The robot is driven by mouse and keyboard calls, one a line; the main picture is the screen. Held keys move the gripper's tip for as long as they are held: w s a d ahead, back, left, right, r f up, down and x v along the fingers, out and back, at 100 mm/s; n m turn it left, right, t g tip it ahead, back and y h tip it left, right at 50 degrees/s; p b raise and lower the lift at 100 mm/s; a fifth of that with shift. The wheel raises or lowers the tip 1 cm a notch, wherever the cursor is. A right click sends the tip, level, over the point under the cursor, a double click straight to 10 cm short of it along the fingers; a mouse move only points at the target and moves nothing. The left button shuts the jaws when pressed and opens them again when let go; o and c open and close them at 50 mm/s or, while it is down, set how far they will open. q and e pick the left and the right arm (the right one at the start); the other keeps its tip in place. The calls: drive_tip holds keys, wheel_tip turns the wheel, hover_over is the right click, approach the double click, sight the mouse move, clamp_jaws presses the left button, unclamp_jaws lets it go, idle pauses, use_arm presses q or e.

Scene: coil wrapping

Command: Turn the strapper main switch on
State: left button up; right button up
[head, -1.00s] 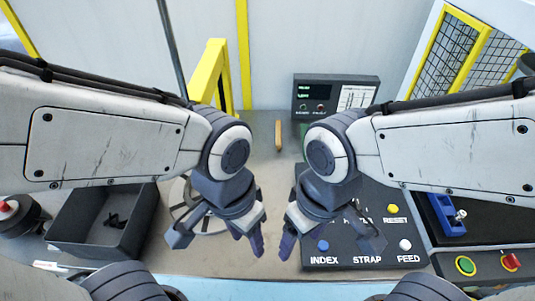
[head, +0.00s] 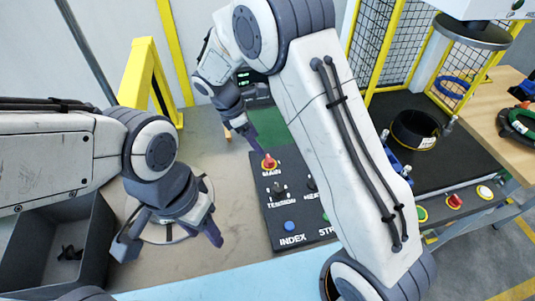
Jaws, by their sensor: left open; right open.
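The strapper main switch (head: 269,161) is a red knob at the back left of a black control panel (head: 264,218), above the label MAIN. Which position it is turned to is too small to tell. My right gripper (head: 241,138) is open and empty, pointing down just behind and left of the knob. One finger looks close to the knob; I cannot tell whether they touch. My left gripper (head: 168,243) is open and empty over the grey table, left of the panel.
TENSION and HEAT knobs and a blue INDEX button (head: 289,226) sit nearer on the panel. My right arm covers its right side. A display box (head: 246,78) stands behind, partly hidden. A dark bin (head: 50,240) is at left.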

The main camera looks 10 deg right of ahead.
sight(269, 158)
drive_tip(key=p+x, duration=0.1)
drive_tip(key=x, duration=0.8)
drive_tip(key=shift+s+f, duration=0.1)
drive_tip(key=shift+c, duration=0.3)
clamp_jaws()
